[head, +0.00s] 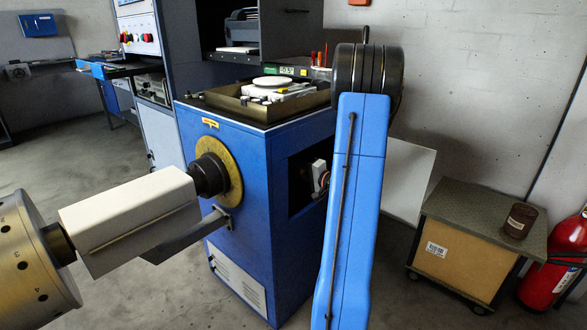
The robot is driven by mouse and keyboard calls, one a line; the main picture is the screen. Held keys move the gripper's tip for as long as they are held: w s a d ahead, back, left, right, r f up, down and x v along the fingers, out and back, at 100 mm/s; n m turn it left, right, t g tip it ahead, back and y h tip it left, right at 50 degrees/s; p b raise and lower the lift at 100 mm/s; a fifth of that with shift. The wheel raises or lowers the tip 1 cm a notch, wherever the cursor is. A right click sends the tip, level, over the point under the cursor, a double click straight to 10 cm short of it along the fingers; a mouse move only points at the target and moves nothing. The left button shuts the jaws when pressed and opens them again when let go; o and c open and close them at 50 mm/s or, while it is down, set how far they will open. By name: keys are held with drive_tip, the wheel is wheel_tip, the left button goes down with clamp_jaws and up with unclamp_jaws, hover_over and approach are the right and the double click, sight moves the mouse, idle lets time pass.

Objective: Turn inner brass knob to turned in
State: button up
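The blue machine cabinet (258,235) stands in the middle of the head view. Its right side has a dark open recess (297,203). Inside the recess there is a dim brownish shape; I cannot tell whether it is the inner brass knob. A small light-grey part with reddish wires, which seems to be my gripper (319,176), shows at the recess, just left of my blue arm. My arm hides most of what lies behind it. The fingers are too small and covered to tell whether they are open or shut, or whether they touch anything.
A brass disc (231,172) with a black hub, a white housing (130,220) and a numbered metal rotor (32,262) extend left from the cabinet. A tray (225,105) with parts is on top. A low cart (470,225) with a jar and a red extinguisher (553,270) stand right.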

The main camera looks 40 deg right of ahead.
drive_tip(key=shift+f, duration=0.1)
drive_tip(key=o, duration=1.1)
drive_tip(key=shift+c, duration=0.2)
drive_tip(key=shift+s, duration=0.1)
drive_tip(key=s+d, duration=0.1)
drive_tip(key=s, duration=1.6)
drive_tip(key=shift+r, duration=0.3)
drive_tip(key=shift+s+d, duration=0.1)
drive_tip(key=shift+s, duration=0.05)
